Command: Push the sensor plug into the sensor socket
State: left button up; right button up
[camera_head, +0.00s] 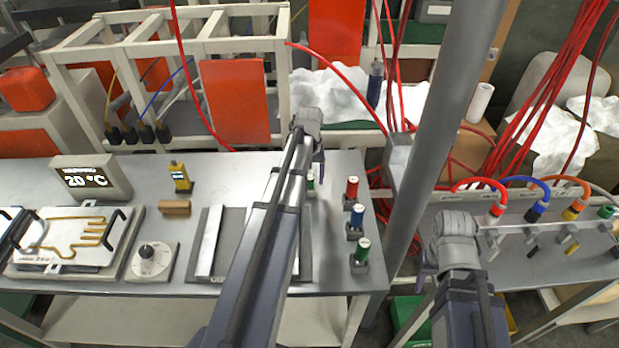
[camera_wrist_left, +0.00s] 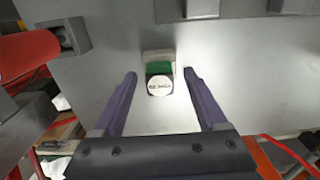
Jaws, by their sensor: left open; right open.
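A green plug (camera_wrist_left: 160,68) with a white round end bearing small dark lettering sits in a pale holder on the grey table in the left wrist view. The lettering is too small to read, so I cannot tell whether it is the sensor plug. My left gripper (camera_wrist_left: 160,76) is open, its fingers on either side of the plug, apparently not touching it. In the head view the left gripper (camera_head: 318,160) is over the table, and a bit of green (camera_head: 310,180) shows below it. My right gripper (camera_head: 427,275) is open and empty, right of the post. I cannot identify the sensor socket.
Red (camera_head: 351,188), blue (camera_head: 356,218) and green (camera_head: 362,248) pieces stand in holders near the table's right edge. A grey post (camera_head: 440,130) rises beside it. Hoses with coloured plugs line the right bench (camera_head: 530,262). A temperature display (camera_head: 90,180) stands left.

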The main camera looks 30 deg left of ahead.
pick_arm(q)
jog(key=shift+c, duration=0.3)
grip_shut()
dwell(0.4)
